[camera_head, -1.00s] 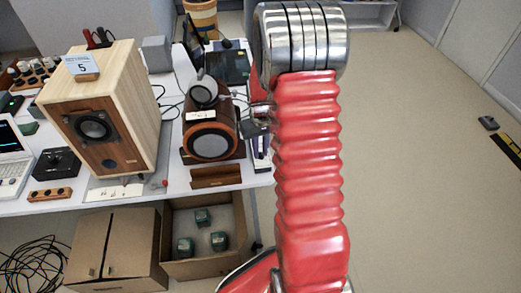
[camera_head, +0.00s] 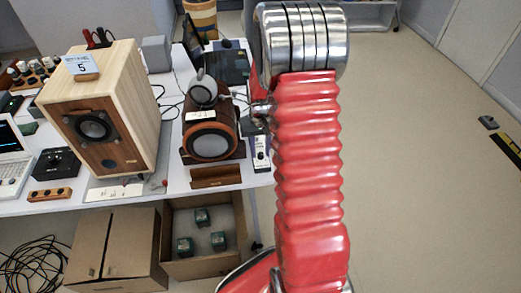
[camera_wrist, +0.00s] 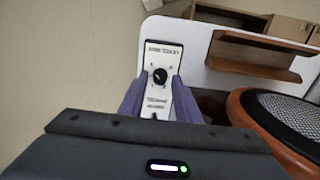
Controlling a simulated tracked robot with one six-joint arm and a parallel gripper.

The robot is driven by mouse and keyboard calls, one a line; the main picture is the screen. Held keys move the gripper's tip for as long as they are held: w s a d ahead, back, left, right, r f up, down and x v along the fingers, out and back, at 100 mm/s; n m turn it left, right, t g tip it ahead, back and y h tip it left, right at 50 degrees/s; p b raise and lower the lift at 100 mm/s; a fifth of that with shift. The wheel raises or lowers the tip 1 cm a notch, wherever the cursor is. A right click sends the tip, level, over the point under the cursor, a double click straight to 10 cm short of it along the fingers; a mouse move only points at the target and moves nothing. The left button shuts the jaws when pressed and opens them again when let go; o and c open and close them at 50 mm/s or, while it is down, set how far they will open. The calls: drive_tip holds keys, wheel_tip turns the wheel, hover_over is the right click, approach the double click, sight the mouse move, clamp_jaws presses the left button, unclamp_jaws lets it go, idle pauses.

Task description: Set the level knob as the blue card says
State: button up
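The level box (camera_wrist: 166,57) is a white-faced panel with a black round knob (camera_wrist: 160,76); its printing appears upside down in the wrist view. The box also shows beside my arm in the head view (camera_head: 261,160). My gripper (camera_wrist: 156,82) is open, its two fingers on either side of the box's face and the knob between them in the picture. I cannot tell whether the fingertips touch anything. The blue card (camera_head: 80,65) stands on the wooden speaker and reads 5. The knob's exact setting is too small to read.
A large wooden speaker (camera_head: 137,105) stands on the white table (camera_head: 185,205). A rounded brown speaker (camera_head: 212,143) sits close to the level box. A brown wooden stand (camera_head: 216,177) is at the table's front edge. Open floor lies to the right.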

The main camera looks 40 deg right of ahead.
sight(261, 154)
drive_tip(key=shift+o, duration=0.5)
wheel_tip(261, 154, up, 14)
drive_tip(key=shift+f, duration=0.15)
idle(0.3)
idle(0.4)
drive_tip(key=s+a+r+n+t, duration=0.2)
drive_tip(key=s+a+r, duration=0.5)
drive_tip(key=s+a, duration=0.2)
drive_tip(key=s+a+r+n+t, duration=0.3)
drive_tip(key=s+a+r, duration=0.3)
drive_tip(key=s+a, duration=0.4)
drive_tip(key=a, duration=0.3)
drive_tip(key=shift+a+r+t, duration=0.25)
drive_tip(key=shift+r+t, duration=0.05)
drive_tip(key=shift+r, duration=0.1)
idle(0.9)
